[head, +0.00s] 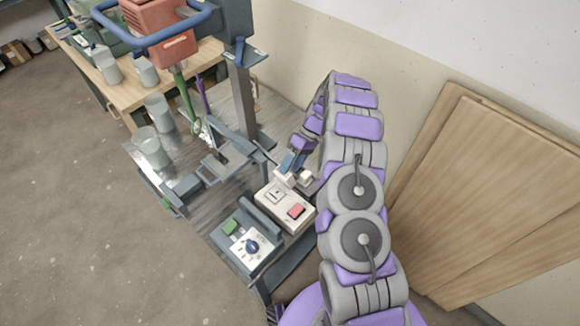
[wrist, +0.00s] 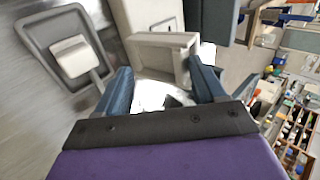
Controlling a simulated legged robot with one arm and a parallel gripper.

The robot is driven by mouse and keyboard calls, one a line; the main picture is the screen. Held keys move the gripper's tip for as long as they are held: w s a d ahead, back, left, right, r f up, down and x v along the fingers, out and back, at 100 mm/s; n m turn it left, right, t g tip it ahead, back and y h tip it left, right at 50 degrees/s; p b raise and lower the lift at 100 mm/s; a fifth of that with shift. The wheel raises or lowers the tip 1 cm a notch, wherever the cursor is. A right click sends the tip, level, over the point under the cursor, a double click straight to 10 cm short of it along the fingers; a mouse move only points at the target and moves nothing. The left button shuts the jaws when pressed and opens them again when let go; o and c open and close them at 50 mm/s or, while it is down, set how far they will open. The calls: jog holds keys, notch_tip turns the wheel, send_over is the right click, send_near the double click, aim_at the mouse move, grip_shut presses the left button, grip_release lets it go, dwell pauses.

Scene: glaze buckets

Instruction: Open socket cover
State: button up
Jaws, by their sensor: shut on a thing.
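The socket housing is a cream box (head: 268,203) with a red switch (head: 296,210) on a metal bench; part of a cream box also shows at the top of the wrist view (wrist: 148,14). My gripper (head: 290,166) is at the far end of this box, with my arm reaching in from the right. In the wrist view my two blue fingers (wrist: 162,82) are on either side of a cream, frame-like piece, which looks like the socket cover (wrist: 162,41). They are shut on it. Its hinge and the socket inside are hard to make out.
A control box with a blue knob (head: 252,246) stands in front of the socket box. A mixer stand (head: 242,98) rises behind. Clear containers (head: 148,140) stand to the left. Wooden boards (head: 490,190) lean on the wall at right.

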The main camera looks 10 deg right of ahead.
jog(key=shift+s+f, duration=0.3)
jog(key=shift+f, duration=0.35)
jog(key=shift+c, duration=0.4)
jog(key=o, duration=1)
jog(key=shift+d, duration=0.1)
jog(key=shift+o, duration=1)
jog(key=shift+w+d+f, duration=0.1)
jog(key=shift+w+d, duration=0.05)
jog(key=shift+w, duration=0.1)
jog(key=shift+r, duration=0.2)
jog(key=c, duration=0.3)
jog(key=shift+c, duration=0.3)
